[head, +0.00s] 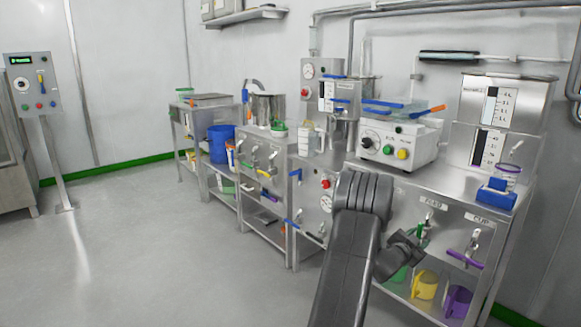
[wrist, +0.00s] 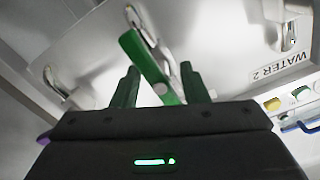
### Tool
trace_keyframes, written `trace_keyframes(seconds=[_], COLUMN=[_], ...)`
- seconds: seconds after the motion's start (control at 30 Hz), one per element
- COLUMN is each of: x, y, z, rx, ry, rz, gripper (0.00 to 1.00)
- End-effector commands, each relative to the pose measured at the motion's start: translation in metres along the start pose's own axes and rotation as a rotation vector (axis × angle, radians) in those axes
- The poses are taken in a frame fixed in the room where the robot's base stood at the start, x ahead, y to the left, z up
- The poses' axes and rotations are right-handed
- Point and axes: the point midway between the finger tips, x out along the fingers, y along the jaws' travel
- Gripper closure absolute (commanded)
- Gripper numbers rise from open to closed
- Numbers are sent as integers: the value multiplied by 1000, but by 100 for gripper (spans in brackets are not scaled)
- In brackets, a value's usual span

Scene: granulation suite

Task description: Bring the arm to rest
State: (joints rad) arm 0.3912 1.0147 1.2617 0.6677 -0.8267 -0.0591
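My gripper (wrist: 160,82) shows in the wrist view with its two dark green fingers apart. A green lever handle (wrist: 150,66) on a metal valve slants through the space between the fingers; I cannot tell whether either finger touches it. In the head view my gripper (head: 412,240) is at the front of the right-hand steel cabinet, beside the green-handled valve (head: 422,232). My arm (head: 358,235) reaches forward and down in front of this cabinet, bent at the elbow. The fingertips are small and partly hidden there.
A purple-handled valve (head: 466,259) sits right of my gripper. Yellow (head: 425,285) and purple (head: 458,302) jugs stand on the shelf below. A white control unit (head: 398,143) stands on the worktop. A WATER 2 label (wrist: 280,67) shows near the lever. The floor (head: 150,245) at left is clear.

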Motion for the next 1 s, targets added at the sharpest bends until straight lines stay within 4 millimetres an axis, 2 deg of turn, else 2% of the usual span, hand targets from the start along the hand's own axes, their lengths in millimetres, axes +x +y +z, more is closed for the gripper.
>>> trace_keyframes(seconds=[0.3, 0.5, 1.0], x=[0, 0, 0], y=[1, 0, 0], z=[1, 0, 0], rx=[269, 387, 438], ry=[0, 0, -1], rz=[0, 0, 0], gripper=[60, 60, 60])
